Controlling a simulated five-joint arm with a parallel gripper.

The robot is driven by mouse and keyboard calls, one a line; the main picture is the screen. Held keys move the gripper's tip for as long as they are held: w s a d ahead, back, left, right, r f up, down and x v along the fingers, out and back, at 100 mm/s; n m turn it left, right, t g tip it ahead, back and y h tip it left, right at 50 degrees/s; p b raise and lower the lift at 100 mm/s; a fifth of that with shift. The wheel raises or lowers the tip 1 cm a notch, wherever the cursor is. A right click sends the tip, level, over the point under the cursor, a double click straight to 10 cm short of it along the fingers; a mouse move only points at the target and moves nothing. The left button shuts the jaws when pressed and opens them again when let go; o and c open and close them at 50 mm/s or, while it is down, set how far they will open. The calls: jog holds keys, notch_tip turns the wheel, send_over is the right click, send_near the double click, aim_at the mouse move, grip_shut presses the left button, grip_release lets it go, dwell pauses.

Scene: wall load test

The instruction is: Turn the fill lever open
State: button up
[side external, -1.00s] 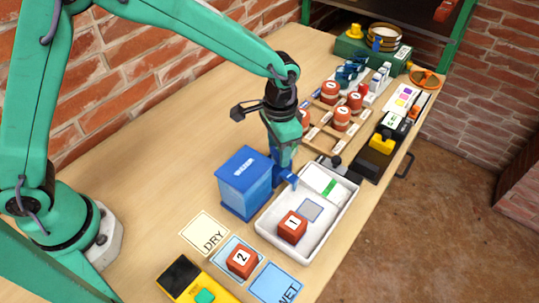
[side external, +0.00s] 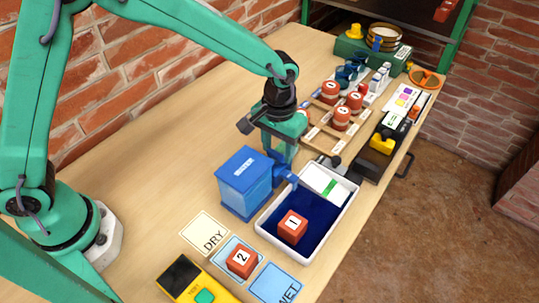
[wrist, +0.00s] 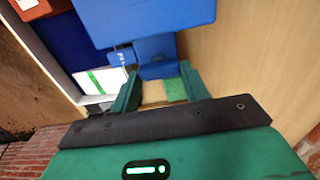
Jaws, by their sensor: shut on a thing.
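The blue tank (side external: 245,182) stands at the left edge of the white tray (side external: 303,255), with its blue spout (side external: 285,174) reaching over the rim. Dark blue water (side external: 315,212) covers the tray floor. In the wrist view, the small FILL tag (wrist: 122,57) sticks out to the left beside the blue lever (wrist: 158,70). My gripper (wrist: 160,82) has its green fingers on either side of this lever and is shut on it. In the side view, my gripper (side external: 283,155) is behind the tank and partly hides the lever.
Red brick 1 (side external: 292,227) sits in the tray, with a white, green-striped block (side external: 325,185) at its far end. Red brick 2 (side external: 241,261) lies between the DRY card (side external: 205,233) and the WET card (side external: 276,284). A wooden rack with red weights (side external: 341,118) stands behind.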

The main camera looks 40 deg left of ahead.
jog(key=shift+r, duration=0.1)
jog(key=o, duration=0.7)
jog(key=shift+r, duration=3.9)
